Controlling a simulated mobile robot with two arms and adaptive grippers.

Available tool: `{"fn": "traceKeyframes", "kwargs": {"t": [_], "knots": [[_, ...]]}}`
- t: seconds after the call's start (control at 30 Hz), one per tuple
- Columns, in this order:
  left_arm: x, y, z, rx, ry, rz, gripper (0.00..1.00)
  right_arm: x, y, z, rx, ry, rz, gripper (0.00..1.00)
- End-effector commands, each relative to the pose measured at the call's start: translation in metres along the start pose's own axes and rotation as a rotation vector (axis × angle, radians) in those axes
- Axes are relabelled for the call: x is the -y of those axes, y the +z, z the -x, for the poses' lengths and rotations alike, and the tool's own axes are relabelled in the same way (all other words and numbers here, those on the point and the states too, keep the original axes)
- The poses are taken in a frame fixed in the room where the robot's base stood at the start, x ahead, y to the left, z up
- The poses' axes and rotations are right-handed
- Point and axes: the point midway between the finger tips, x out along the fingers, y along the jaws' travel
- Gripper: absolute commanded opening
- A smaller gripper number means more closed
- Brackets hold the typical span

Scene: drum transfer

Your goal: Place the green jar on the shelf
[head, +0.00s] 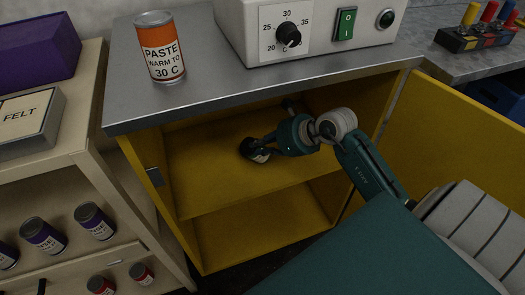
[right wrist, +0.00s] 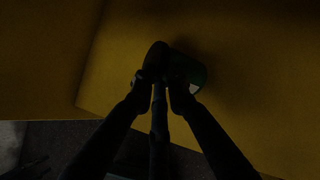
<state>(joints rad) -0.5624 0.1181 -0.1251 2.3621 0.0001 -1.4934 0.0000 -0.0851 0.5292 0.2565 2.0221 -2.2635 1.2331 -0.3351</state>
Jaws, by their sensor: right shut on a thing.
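The green jar (right wrist: 192,70) looks dark in the shade, with a pale label patch; it also shows in the head view (head: 254,152). It is inside the open yellow cabinet, over the upper shelf (head: 205,180). It looks tilted or lying over, and I cannot tell whether it touches the shelf. My right gripper (head: 266,145) reaches into the cabinet from the right and is shut on the jar; its fingers (right wrist: 160,85) hide part of it in the right wrist view. My left gripper is not in view.
An orange paste can (head: 160,48) and a white control box (head: 310,25) stand on the cabinet's grey top (head: 200,85). The yellow door (head: 455,145) is open at the right. A rack (head: 85,165) with purple and red cans stands at the left. The shelf around the jar is clear.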

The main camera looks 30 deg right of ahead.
Motion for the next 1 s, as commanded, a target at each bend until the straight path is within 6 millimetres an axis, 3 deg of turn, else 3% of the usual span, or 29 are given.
{"fn": "traceKeyframes", "kwargs": {"t": [0.03,0.07,0.1,0.3,0.4,0.77,1.0], "knots": [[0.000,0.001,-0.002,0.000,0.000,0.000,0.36,-0.003,-0.024,-0.009,-0.054,0.012,-0.014,0.00],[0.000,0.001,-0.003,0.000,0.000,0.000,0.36,-0.003,-0.024,-0.009,-0.054,0.012,-0.014,0.00],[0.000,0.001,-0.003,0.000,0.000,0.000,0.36,-0.004,-0.025,-0.009,-0.056,0.013,-0.015,0.16],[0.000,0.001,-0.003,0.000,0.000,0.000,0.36,-0.003,-0.025,-0.009,-0.054,0.012,-0.015,0.56],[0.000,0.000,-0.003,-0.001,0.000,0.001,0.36,-0.003,-0.023,-0.008,-0.050,0.011,-0.015,0.71],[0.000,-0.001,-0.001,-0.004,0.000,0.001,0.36,-0.001,-0.018,-0.001,-0.041,0.008,-0.011,0.71],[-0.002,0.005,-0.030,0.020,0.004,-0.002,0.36,-0.001,-0.015,0.042,-0.040,0.006,-0.010,0.71]]}}
